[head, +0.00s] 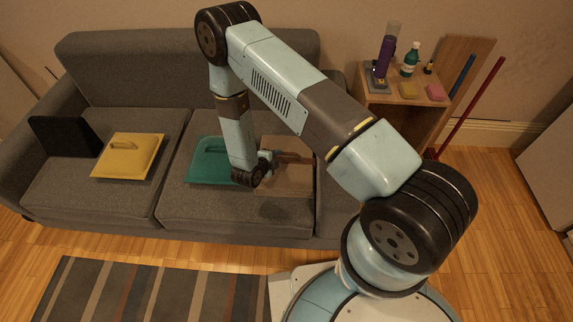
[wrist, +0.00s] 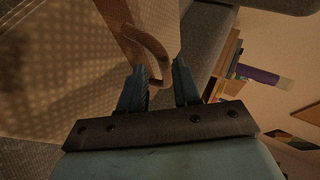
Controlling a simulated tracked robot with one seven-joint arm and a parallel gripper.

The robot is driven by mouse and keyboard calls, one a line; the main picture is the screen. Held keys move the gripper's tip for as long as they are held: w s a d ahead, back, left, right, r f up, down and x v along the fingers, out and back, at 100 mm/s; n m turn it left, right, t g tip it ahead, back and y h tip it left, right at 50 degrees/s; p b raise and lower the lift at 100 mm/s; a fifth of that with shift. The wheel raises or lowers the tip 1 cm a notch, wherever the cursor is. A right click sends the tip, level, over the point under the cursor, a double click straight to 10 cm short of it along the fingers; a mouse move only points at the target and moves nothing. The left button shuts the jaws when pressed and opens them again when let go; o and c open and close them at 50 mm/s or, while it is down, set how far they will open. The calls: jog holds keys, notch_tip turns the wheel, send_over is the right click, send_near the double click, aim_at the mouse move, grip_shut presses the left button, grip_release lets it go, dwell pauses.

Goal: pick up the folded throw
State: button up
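Three flat folded pieces with loop handles lie on the grey sofa; I cannot tell which one the task means. A yellow one (head: 128,156) is on the left seat cushion. A teal one (head: 206,172) is on the right seat cushion, partly behind my arm. A beige-brown one (head: 290,178) is beside it to the right; it also shows in the wrist view (wrist: 75,75), with its loop handle (wrist: 148,42). My gripper (wrist: 161,70) is open over the beige one, its fingers pointing at the handle, whose near end shows between the fingertips. Whether they touch is unclear.
A dark cushion or panel (head: 65,136) leans at the sofa's left end. A wooden side table (head: 398,92) at right holds a purple bottle (head: 384,58), a green bottle (head: 410,60) and sponges. A red pole (head: 470,105) leans beside it. A striped rug (head: 150,290) lies in front.

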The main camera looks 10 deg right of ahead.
aim_at(287, 160)
jog(key=shift+x, duration=2.4)
jog(key=shift+w+a+r, duration=0.1)
jog(key=shift+w, duration=0.05)
grip_shut()
